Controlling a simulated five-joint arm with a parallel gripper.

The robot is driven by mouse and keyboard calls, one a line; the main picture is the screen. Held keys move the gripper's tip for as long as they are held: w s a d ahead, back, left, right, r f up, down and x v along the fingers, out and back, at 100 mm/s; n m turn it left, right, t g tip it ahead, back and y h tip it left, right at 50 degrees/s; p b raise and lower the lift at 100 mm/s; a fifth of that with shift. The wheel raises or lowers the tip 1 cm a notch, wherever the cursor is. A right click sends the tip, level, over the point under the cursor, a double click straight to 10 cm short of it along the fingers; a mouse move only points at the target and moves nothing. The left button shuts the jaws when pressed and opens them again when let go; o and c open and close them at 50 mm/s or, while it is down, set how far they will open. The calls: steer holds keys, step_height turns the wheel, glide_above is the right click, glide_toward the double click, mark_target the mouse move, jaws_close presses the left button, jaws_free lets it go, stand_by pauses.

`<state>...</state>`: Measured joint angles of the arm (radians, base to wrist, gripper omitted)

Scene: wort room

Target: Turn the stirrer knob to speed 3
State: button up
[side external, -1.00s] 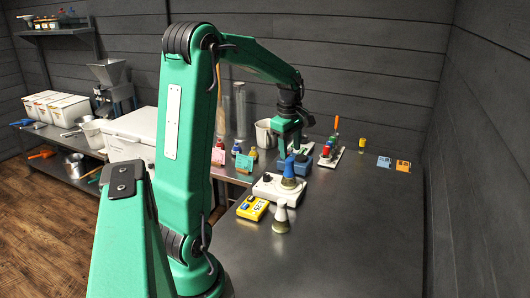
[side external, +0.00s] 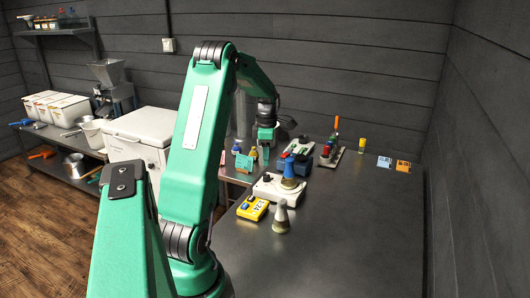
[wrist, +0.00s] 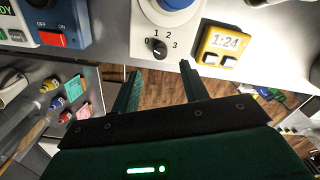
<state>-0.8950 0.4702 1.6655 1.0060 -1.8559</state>
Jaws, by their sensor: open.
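The white stirrer (side external: 266,187) stands on the metal bench with a blue-topped flask (side external: 289,174) on it. In the wrist view its black knob (wrist: 159,48) sits on the white housing (wrist: 147,20), ringed by the marks 0, 1, 2 and 3. The mark the knob points to is too small to tell surely. My gripper (wrist: 160,67) is open and empty, its two fingers spread either side of the knob in the picture and apart from it. In the side view my gripper (side external: 266,156) hangs behind the stirrer, near the bench's left edge.
A yellow timer (wrist: 220,45) reading 1:24 lies beside the stirrer. A blue box with a red switch (wrist: 52,39) is on its other side. A conical flask (side external: 281,216) stands in front.

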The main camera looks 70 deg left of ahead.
mark_target(266, 175)
steer(key=shift+f, duration=3.5)
jaws_close()
